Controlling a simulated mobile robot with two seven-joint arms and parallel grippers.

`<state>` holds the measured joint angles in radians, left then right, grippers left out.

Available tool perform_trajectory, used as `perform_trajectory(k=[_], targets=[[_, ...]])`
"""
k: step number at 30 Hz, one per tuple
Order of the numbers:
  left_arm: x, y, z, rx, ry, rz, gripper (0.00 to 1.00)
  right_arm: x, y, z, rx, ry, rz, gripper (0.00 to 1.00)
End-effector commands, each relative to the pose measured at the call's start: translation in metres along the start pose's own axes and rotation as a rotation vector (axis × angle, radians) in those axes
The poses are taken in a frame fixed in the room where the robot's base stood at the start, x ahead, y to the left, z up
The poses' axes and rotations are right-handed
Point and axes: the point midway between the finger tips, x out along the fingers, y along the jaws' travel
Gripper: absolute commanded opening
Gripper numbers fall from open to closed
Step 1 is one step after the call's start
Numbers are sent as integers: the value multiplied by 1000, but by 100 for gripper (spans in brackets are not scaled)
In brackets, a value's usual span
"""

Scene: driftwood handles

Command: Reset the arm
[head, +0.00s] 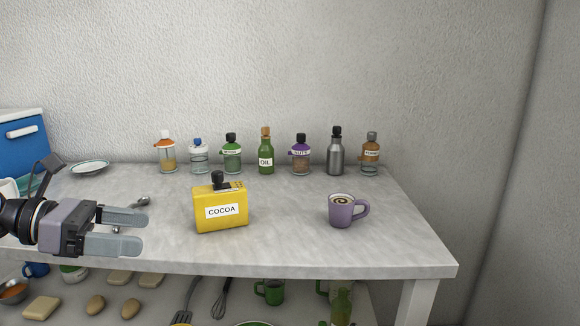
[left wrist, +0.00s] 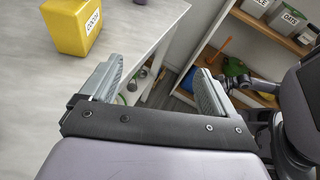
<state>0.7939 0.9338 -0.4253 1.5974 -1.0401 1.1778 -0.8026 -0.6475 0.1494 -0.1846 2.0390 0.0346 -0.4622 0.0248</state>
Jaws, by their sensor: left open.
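My left gripper (head: 130,230) comes in from the left in the head view, over the left front part of the table. Its two fingers are apart with nothing between them. In the left wrist view the gripper (left wrist: 155,88) also shows both fingers spread and empty, with the table edge and floor beyond. A yellow cocoa container (head: 221,218) stands upright on the table to the right of the gripper, apart from it. The cocoa container also shows at the upper left of the left wrist view (left wrist: 70,30). My right gripper is not seen.
A purple mug (head: 341,212) of dark drink stands on the table (head: 285,240) at the right. Several bottles, including a green oil bottle (head: 265,153), line the back. A plate (head: 90,168) lies at the back left. A lower shelf holds a whisk (head: 221,300) and a green mug (head: 270,291).

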Motion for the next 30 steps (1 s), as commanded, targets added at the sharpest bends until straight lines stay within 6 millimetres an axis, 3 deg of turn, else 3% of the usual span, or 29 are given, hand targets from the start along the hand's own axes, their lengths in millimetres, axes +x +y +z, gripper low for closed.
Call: perform_trajectory(k=[3, 9, 14, 17, 20, 25, 30], targets=[[28, -11, 0, -182, -142, -51, 89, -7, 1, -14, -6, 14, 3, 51], [61, -24, -6, -590, -412, -111, 89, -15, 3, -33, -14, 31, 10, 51], [75, -28, -24, -1001, -637, -130, 89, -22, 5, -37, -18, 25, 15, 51], [78, -28, -46, -1274, -772, -120, 89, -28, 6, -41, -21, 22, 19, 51], [79, -30, -75, -1555, -902, -93, 89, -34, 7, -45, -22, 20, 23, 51], [77, -46, -142, -2044, -1116, -3, 89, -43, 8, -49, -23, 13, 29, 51], [73, -87, -218, -2520, -1327, 143, 89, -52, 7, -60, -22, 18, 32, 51]])
